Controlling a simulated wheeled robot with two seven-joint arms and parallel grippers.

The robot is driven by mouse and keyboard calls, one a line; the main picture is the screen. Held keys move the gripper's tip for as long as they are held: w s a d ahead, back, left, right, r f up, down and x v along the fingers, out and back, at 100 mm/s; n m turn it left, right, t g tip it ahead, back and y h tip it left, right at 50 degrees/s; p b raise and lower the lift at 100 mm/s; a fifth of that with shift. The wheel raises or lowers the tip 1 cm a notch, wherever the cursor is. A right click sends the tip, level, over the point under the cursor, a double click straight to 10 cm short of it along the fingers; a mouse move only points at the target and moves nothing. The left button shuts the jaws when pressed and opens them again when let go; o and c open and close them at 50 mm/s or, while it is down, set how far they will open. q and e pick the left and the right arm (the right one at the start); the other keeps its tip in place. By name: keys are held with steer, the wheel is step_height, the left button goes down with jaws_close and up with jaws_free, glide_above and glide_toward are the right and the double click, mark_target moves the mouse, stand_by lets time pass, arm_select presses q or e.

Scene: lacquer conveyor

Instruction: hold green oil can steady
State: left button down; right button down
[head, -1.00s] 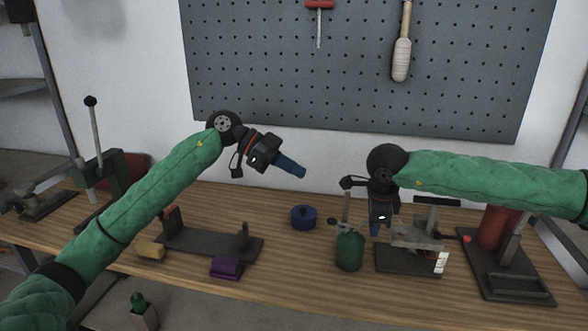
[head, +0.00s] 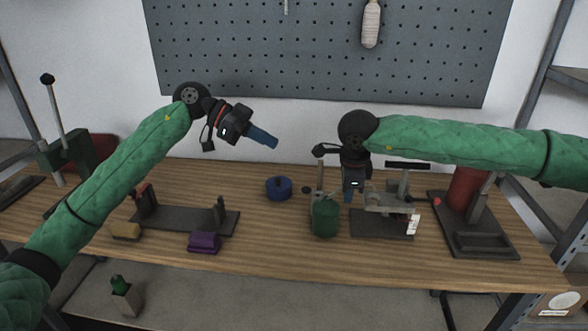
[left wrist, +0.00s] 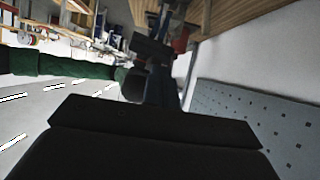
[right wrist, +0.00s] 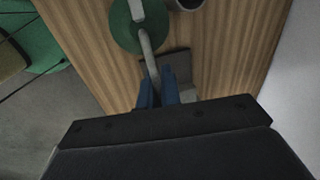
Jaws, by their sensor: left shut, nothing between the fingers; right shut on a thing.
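The green oil can (head: 325,217) stands upright on the wooden table, right of the middle. My right gripper (head: 349,196) points down beside it, blue fingers shut. In the right wrist view, the round green body of the can (right wrist: 119,34) lies beyond my blue fingers (right wrist: 158,92). A pale curved tube on the can runs back to between these fingertips, so my right gripper is shut on the can by that tube. My left gripper (head: 263,138) is shut and empty, raised above the table's back, left of the can. The left wrist view shows its fingers only dimly.
A blue round part (head: 279,188) lies left of the can. A dark fixture (head: 385,224) stands just right of it, then a press with a red cylinder (head: 464,188). Purple (head: 204,242) and yellow (head: 125,231) blocks lie front left. The table's front middle is clear.

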arm_select(q)
steer(key=y, duration=0.3)
steer(key=shift+d+r, duration=0.2)
steer(key=shift+d, duration=0.15)
stand_by(0.4)
glide_above(310, 189)
steer(key=a, duration=0.3)
step_height(310, 189, down, 7)
steer(key=shift+w+f, duration=0.15)
steer(key=shift+f, duration=1.9)
